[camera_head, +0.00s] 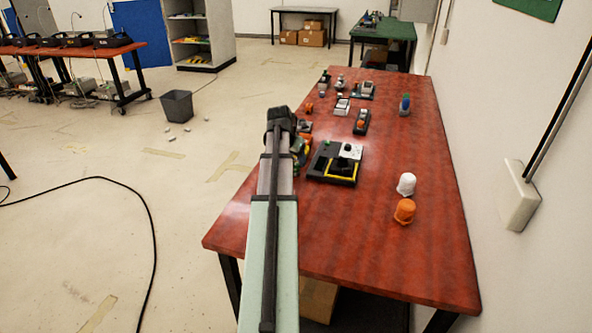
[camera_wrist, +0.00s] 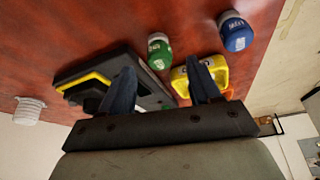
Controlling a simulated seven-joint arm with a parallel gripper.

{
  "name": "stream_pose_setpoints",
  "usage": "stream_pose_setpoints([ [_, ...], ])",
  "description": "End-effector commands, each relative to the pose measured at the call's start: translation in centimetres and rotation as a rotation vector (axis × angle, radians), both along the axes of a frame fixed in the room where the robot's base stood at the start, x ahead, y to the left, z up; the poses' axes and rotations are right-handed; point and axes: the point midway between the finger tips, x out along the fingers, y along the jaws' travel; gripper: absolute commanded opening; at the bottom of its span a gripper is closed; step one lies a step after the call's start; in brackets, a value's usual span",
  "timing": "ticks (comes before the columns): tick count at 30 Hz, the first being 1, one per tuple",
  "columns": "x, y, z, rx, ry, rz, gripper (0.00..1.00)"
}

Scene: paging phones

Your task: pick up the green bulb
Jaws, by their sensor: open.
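The green bulb (camera_wrist: 158,50) shows in the wrist view with a pale label on its side. It is beyond my fingertips, roughly between the two fingers in the picture. My gripper (camera_wrist: 160,66) is open, with the dark fingers spread and nothing between their tips that I can see held. A yellow object (camera_wrist: 216,74) lies behind and beside the right finger, close to the green bulb. In the head view my arm reaches over the left edge of the red table and hides part of the area around the gripper, so I cannot clearly tell the green bulb there.
A black device with a yellow strip (camera_wrist: 88,82) lies behind the left finger; it also shows in the head view (camera_head: 336,177). A blue bulb (camera_wrist: 235,32) stands farther right. White (camera_head: 406,184) and orange (camera_head: 404,211) bulbs stand on the table (camera_head: 365,245), whose front is clear.

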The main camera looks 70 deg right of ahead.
Motion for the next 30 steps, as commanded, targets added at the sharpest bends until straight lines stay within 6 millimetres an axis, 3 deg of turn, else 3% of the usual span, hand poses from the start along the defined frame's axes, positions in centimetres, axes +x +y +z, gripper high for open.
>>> stream_pose_setpoints([
  [7, -0.2, -1.0, -2.7, 0.000, 0.000, 0.000, 0.62],
  [16, -0.3, -1.1, -3.0, -0.001, -0.001, 0.000, 0.61],
  [30, -0.3, -1.1, -3.0, -0.001, -0.001, 0.000, 0.16],
])
